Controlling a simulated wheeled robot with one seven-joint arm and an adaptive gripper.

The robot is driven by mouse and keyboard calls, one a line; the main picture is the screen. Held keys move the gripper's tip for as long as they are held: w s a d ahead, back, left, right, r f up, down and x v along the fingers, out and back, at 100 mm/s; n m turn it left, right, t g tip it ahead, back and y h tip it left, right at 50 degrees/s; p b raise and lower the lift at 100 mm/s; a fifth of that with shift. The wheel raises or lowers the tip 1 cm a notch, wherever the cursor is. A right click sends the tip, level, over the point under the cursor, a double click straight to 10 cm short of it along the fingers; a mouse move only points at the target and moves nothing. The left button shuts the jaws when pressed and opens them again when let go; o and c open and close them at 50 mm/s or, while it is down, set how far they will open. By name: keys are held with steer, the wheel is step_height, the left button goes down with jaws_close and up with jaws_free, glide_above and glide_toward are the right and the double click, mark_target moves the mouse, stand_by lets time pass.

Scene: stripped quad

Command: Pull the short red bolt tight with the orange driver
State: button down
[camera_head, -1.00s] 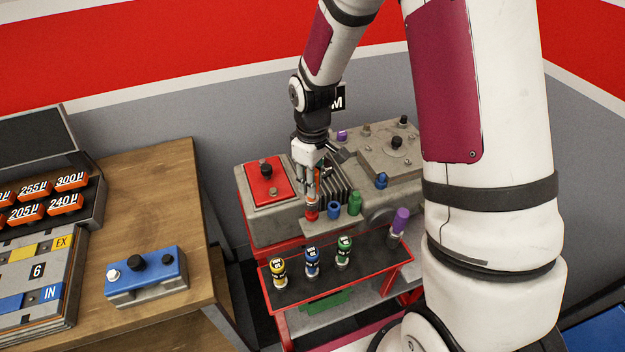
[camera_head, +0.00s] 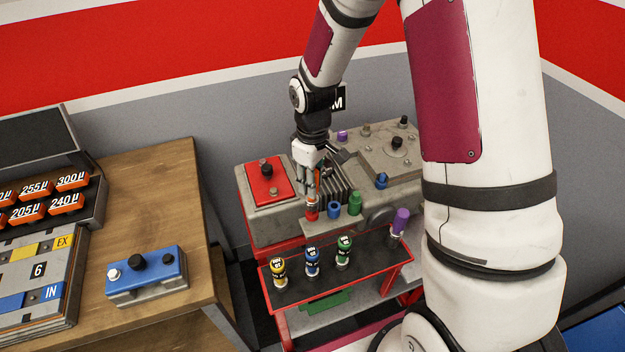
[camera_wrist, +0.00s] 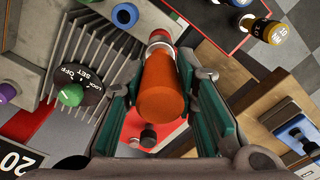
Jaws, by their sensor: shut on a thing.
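My gripper (camera_head: 311,184) is shut on the orange driver (camera_wrist: 162,92) and holds it upright, pointing down. A sliver of its orange handle shows between the fingers in the head view (camera_head: 317,176). The driver's lower end is at the short red bolt (camera_head: 311,214), which stands on the front ledge of the grey engine block (camera_head: 262,226). The two look in line and touching, but the exact seating is hidden. In the wrist view the driver's metal end points away, and its handle covers most of the bolt.
A blue bolt (camera_head: 334,210) and a green bolt (camera_head: 355,204) stand close to the right of the red one. A red-edged cart tray (camera_head: 325,277) in front holds yellow, blue, green and purple drivers. A wooden bench (camera_head: 165,190) with a blue box (camera_head: 146,277) is at left.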

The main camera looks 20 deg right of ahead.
steer(key=shift+f, duration=0.15)
steer(key=shift+f, duration=1.05)
steer(key=shift+m, duration=1.1)
steer(key=shift+m, duration=1.2)
steer(key=shift+m, duration=1.1)
